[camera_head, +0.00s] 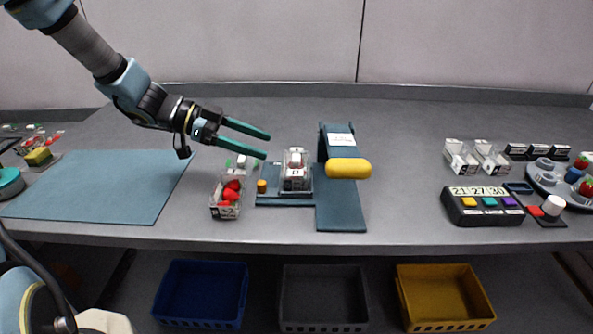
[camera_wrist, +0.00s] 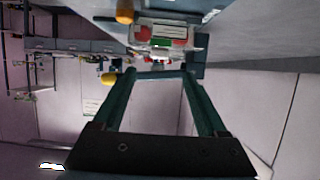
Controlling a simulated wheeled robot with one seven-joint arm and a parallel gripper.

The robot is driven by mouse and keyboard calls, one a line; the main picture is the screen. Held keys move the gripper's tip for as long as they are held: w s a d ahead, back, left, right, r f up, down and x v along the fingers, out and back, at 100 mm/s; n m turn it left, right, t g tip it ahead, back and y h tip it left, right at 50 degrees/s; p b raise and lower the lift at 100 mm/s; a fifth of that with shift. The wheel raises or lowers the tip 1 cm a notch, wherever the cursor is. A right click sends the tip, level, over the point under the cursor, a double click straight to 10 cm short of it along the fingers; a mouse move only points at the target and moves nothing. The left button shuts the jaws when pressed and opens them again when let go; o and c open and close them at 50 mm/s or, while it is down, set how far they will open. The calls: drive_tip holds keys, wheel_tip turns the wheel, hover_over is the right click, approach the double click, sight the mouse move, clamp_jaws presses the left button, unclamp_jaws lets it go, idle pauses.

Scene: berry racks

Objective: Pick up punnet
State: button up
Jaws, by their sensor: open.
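A clear punnet (camera_head: 225,204) with red berries stands on the grey table, left of the scale-like blue stand. My gripper (camera_head: 267,145) is open and empty, above and behind the punnet, with its green fingers pointing right. In the wrist view the fingers of my gripper (camera_wrist: 160,75) are spread with nothing between them. A clear container with red and green contents (camera_wrist: 158,38) shows beyond the fingertips there; I cannot tell if it is the same punnet.
A clear box on a blue base (camera_head: 296,184) and a blue stand with a yellow roll (camera_head: 348,168) are right of the punnet. A blue mat (camera_head: 105,190) lies left. Empty clear punnets (camera_head: 462,160) and a button box (camera_head: 482,206) stand right. Blue, grey and yellow crates (camera_head: 202,290) sit below.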

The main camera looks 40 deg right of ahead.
sight(293, 156)
drive_tip(key=shift+p+x, duration=0.9)
drive_tip(key=shift+x, duration=2.55)
drive_tip(key=shift+a+f, duration=0.1)
drive_tip(key=shift+f, duration=0.05)
drive_tip(key=shift+c, duration=0.2)
clamp_jaws()
